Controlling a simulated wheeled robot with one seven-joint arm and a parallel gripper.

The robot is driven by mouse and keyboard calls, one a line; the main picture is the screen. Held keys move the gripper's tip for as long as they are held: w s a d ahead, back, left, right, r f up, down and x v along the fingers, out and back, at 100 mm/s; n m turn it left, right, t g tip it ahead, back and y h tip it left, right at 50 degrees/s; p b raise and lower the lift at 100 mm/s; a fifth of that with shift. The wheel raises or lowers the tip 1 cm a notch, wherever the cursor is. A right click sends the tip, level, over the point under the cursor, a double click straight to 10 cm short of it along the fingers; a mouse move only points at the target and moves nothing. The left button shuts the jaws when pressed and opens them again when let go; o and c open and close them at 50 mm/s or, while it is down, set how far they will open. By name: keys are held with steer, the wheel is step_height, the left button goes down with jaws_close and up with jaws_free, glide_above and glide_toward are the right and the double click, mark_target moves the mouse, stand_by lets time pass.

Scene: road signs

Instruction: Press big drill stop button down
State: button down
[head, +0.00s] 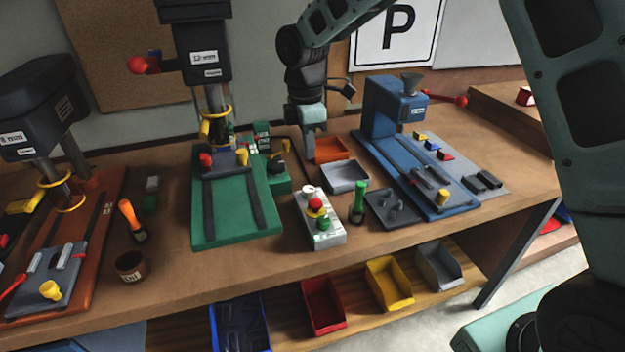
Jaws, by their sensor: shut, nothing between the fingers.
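A grey control box (322,233) stands on the workbench right of the green drill base. It carries a red mushroom button (315,204) with a yellow part under it, and a green button (323,223). The green-based drill press (208,60) is the tallest drill in view; a small green box with switches (266,150) sits at its column. No readable label shows which buttons belong to which drill. My gripper (310,155) is shut and empty, pointing down above the back of the bench, behind and above the control box, apart from the red button.
A green-handled tool (358,203) stands close right of the control box. Grey tray (345,176) and orange tray (331,149) lie behind it. A blue machine (393,105) stands right, an orange-based drill (40,110) left. Coloured bins (323,306) sit on the lower shelf.

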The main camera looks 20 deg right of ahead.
mark_target(315, 201)
steer(key=shift+w+d, duration=0.45)
steer(key=shift+w, duration=0.2)
steer(key=f+p, duration=0.1)
steer(key=f, duration=0.3)
steer(key=f+p, duration=0.2)
steer(key=f, duration=0.3)
steer(key=f+p, duration=0.2)
steer(key=f, duration=0.3)
steer(key=shift+s+d, duration=0.25)
steer(key=shift+s, duration=0.05)
